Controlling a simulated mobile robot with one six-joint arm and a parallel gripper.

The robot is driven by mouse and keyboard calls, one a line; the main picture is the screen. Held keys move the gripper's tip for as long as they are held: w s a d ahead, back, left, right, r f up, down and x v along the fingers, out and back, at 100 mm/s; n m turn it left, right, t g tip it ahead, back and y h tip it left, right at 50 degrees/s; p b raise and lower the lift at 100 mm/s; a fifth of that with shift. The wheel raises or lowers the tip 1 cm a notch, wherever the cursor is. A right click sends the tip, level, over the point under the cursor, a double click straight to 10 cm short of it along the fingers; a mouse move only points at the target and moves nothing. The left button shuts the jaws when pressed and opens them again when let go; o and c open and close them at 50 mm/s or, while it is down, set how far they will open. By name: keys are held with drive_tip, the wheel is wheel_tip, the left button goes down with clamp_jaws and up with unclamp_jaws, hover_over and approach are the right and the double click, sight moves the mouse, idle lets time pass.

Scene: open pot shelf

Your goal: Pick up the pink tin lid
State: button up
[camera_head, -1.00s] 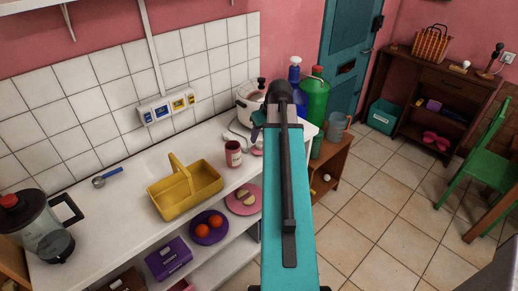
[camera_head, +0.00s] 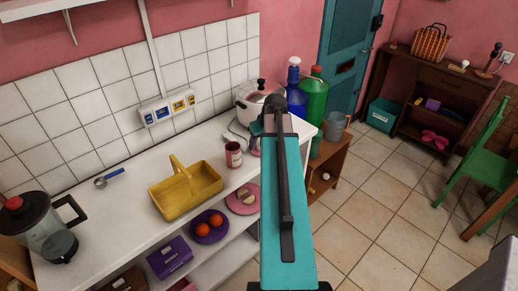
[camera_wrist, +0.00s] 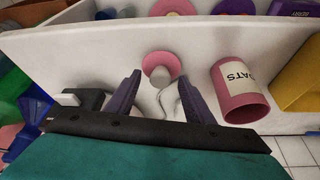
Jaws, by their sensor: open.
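The pink tin lid (camera_wrist: 152,62) is a small round disc with a paler knob, lying on the white counter near its edge. In the wrist view it is just beyond and between the fingertips of my gripper (camera_wrist: 160,77). The two dark purple fingers are spread apart with nothing held between them. In the head view my arm hides most of the lid and the fingers. The pink oats tin (camera_wrist: 241,93) stands to the right of the lid in the wrist view; it also shows in the head view (camera_head: 233,155).
A yellow basket (camera_head: 185,191) stands left of the tin. A white pot (camera_head: 248,97), a blue bottle (camera_head: 295,97) and a green bottle (camera_head: 314,101) stand behind my arm. Plates with food sit on the shelf below. The counter's left middle is mostly clear.

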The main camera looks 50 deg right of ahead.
idle(0.4)
drive_tip(key=c, duration=1.1)
drive_tip(key=shift+r, duration=0.15)
drive_tip(key=shift+c, duration=0.2)
drive_tip(key=shift+r+b, duration=0.8)
drive_tip(key=shift+r, duration=0.7)
drive_tip(key=s+a+b, duration=0.3)
drive_tip(key=s+b, duration=0.4)
drive_tip(key=b, duration=0.2)
drive_tip(key=s+a+r+b, duration=0.1)
drive_tip(key=s+a+b, duration=0.2)
drive_tip(key=s+b, duration=0.4)
drive_tip(key=shift+s+r+b, duration=0.3)
drive_tip(key=shift+b, duration=0.55)
drive_tip(key=shift+s+a, duration=0.1)
